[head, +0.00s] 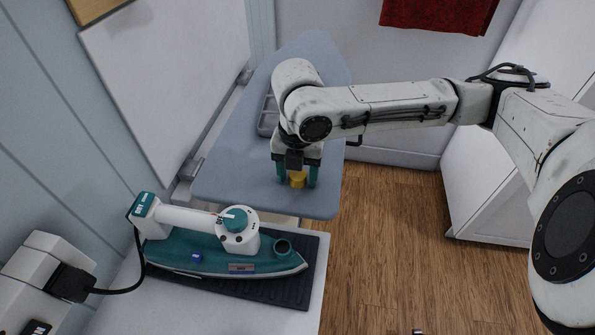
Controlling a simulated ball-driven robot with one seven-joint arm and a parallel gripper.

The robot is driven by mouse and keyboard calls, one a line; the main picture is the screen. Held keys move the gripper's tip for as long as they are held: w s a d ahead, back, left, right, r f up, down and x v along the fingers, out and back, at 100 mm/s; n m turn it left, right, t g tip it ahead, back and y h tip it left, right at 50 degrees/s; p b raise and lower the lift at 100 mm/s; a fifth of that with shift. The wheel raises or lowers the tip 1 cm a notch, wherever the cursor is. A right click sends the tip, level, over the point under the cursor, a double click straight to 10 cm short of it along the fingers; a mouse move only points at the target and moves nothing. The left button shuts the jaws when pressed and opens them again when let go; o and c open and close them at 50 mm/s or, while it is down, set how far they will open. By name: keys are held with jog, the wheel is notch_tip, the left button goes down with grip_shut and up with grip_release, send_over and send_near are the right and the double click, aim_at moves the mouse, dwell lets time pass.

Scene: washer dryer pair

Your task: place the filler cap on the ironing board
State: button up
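A small yellow cap (298,179), which looks like the filler cap, is between the green fingers of my gripper (298,180). My gripper points down over the near part of the blue-grey ironing board (230,170). The fingers stand apart, with what looks like a narrow gap on each side of the cap. The cap appears to be at the board's surface, but I cannot tell for sure that it touches. The teal and white iron (215,250) lies in front, with a round open filler neck (282,246) near its right end.
The iron rests on a dark ribbed mat (297,290) on a white surface. A grey tray (268,117) sits on the board behind my gripper. A white cabinet (490,190) stands at right. Wooden floor (390,230) is clear between.

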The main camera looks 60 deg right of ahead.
aim_at(299, 174)
jog(key=shift+o, duration=0.4)
notch_tip(299, 174, up, 12)
jog(key=p, duration=0.1)
jog(key=shift+r, duration=0.15)
jog(key=shift+d, duration=0.15)
dwell(1.4)
